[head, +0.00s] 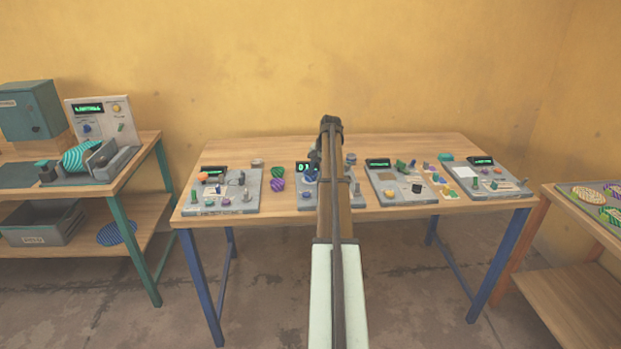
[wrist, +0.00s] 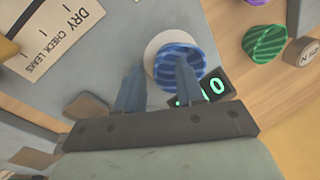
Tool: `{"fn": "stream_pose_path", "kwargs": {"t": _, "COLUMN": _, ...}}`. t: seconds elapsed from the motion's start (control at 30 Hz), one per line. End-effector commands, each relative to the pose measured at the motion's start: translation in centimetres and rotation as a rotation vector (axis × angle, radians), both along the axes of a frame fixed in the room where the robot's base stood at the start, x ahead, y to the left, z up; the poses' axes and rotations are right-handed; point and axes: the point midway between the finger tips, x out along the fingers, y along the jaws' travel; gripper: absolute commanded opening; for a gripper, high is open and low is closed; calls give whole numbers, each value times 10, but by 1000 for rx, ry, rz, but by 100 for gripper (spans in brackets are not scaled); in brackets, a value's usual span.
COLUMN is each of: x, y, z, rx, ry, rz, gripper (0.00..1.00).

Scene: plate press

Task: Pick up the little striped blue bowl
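The little striped blue bowl (wrist: 178,60) sits on a round white disc (wrist: 156,45) on a grey panel, close in front of my gripper in the wrist view. In the head view the blue bowl (head: 309,176) is small, on the middle panel of the long table. My gripper (wrist: 158,82) has its two fingers apart with a gap between them. The right finger overlaps the bowl's near part in the picture; the left finger is left of the bowl. I cannot tell whether either touches it. In the head view my gripper (head: 314,158) is just above the bowl, partly hidden by my arm.
A green-lit display (wrist: 213,88) is close to the blue bowl. Other panels with knobs, such as the left panel (head: 222,204), line the table (head: 430,148).

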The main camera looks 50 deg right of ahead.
Motion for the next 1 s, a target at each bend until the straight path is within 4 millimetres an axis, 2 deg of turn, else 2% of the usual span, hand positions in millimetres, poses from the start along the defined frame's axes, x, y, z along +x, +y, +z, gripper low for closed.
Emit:
{"fn": "stream_pose_path", "kwargs": {"t": 0.07, "x": 0, "y": 0, "z": 0, "rx": 0, "ry": 0, "rz": 0, "gripper": 37}}
{"fn": "stream_pose_path", "kwargs": {"t": 0.47, "x": 0, "y": 0, "z": 1, "rx": 0, "ry": 0, "rz": 0, "gripper": 0}}
{"fn": "stream_pose_path", "kwargs": {"t": 0.8, "x": 0, "y": 0, "z": 3, "rx": 0, "ry": 0, "rz": 0, "gripper": 0}}
{"fn": "stream_pose_path", "kwargs": {"t": 1.0, "x": 0, "y": -1, "z": 25, "rx": -1, "ry": -1, "rz": 1, "gripper": 0}}
